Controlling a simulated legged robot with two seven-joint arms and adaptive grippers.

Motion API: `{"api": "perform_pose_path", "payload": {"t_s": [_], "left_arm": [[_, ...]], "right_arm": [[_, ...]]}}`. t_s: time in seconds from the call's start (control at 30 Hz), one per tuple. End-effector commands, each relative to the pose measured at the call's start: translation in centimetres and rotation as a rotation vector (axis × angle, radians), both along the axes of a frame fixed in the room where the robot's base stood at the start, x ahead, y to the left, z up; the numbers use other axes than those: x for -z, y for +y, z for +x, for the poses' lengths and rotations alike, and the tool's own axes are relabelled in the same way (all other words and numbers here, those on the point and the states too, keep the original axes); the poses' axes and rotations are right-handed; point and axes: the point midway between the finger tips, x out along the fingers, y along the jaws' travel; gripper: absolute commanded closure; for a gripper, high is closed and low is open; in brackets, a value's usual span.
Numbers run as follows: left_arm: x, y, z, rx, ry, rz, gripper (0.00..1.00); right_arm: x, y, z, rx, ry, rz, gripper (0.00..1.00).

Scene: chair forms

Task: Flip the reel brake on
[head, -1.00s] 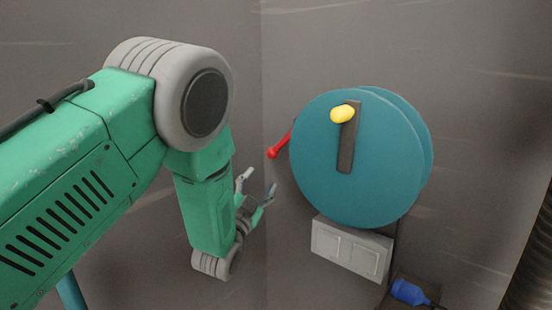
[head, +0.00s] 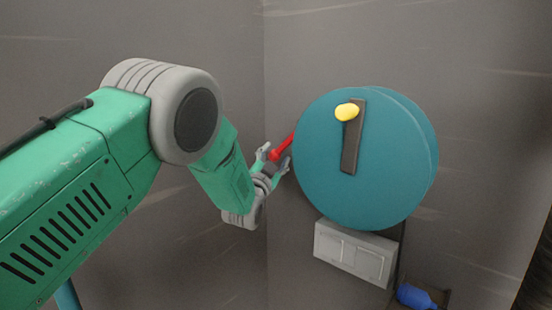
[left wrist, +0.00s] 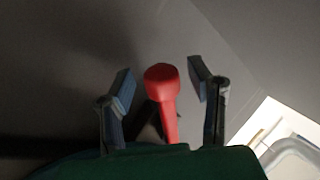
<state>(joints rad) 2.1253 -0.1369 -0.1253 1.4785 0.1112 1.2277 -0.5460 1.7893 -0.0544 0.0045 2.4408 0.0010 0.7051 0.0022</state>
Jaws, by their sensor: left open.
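The reel (head: 325,175) is a large teal drum on the wall, with a dark crank arm (head: 350,155) and a yellow knob (head: 346,112) on its face. A red lever (head: 281,150), the reel brake, sticks out at the drum's left side and points down and left. My left gripper (head: 272,157) is open at the lever's lower end. In the left wrist view the lever's round red end (left wrist: 161,78) stands between the two open fingers (left wrist: 162,85), with a gap on each side. My right gripper is not in view.
A grey box (head: 352,252) sits under the reel. A blue plug-like thing (head: 415,297) rests on a dark bracket at the lower right. Grey walls meet in a corner behind my left arm. A dark ribbed surface stands at the far right edge.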

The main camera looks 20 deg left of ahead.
Motion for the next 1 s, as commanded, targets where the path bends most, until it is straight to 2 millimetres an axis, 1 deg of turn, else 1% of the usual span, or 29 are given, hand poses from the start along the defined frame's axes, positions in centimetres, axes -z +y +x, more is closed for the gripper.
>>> {"api": "perform_pose_path", "payload": {"t_s": [0.03,0.07,0.1,0.17,0.2,0.37,0.63,0.93,0.97,1.0], "left_arm": [[0.0,0.0,0.0,0.000,0.000,0.000,0.53],[0.0,0.0,0.0,0.000,0.000,0.000,0.56],[0.0,0.0,0.0,0.000,0.000,0.000,0.70],[0.0,-0.1,0.0,0.000,0.000,0.001,0.92],[0.0,-0.1,0.0,0.000,0.000,0.001,1.00],[-0.1,0.0,0.0,0.000,-0.005,0.015,1.00],[-1.9,1.1,0.5,0.003,-0.090,0.240,1.00],[-2.3,1.1,0.5,0.005,-0.098,0.261,1.00],[-2.3,1.1,0.5,0.005,-0.098,0.261,0.71],[-2.3,1.0,0.5,0.005,-0.098,0.261,0.57]], "right_arm": [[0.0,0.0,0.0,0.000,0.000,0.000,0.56],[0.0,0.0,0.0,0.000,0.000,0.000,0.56],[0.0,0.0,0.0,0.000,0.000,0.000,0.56],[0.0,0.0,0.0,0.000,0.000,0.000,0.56],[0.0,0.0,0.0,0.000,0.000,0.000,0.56],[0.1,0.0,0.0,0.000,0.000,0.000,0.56],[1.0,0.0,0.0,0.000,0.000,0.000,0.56],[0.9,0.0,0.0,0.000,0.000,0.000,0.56],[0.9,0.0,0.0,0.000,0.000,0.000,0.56],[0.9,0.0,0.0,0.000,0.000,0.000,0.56]]}}
